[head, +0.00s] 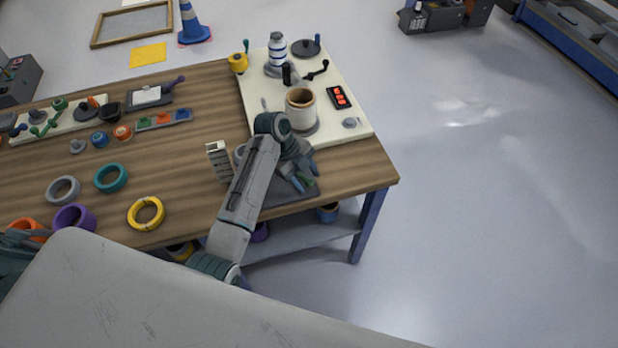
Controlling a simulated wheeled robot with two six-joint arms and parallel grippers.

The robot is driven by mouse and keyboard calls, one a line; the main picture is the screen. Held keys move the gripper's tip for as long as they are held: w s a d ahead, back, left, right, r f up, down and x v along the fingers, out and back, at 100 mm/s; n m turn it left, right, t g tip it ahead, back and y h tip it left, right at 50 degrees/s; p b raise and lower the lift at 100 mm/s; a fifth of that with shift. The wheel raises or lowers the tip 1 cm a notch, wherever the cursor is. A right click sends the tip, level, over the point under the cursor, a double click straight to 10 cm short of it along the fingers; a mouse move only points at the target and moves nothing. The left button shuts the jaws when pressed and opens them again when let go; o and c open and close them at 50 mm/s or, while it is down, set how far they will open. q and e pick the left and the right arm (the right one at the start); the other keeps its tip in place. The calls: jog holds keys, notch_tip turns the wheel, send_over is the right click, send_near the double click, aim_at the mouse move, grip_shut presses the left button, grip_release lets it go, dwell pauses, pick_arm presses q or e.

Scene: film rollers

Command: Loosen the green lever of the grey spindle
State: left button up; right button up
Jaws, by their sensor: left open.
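My left gripper (305,176) is at the front right of the wooden workbench, pointing down with its fingers apart. A small green piece (306,181), which looks like the green lever, shows beside the fingertips. I cannot tell whether the fingers touch it. It is above a dark grey plate (285,196) near the bench's front edge. The grey spindle is mostly hidden behind my left arm and gripper; a grey round part (240,151) shows just left of the arm.
A pale ribbed block (217,160) stands left of my arm. Several coloured rings, including a yellow one (146,213), lie on the left of the bench (190,180).

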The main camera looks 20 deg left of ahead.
pick_arm(q)
jog(key=shift+x, duration=1.1)
pick_arm(e)
jog(key=w, duration=0.2)
jog(key=shift+w+d+r+t, duration=0.2)
jog(key=shift+w+r+t, duration=0.1)
jog(key=shift+w+r, duration=0.1)
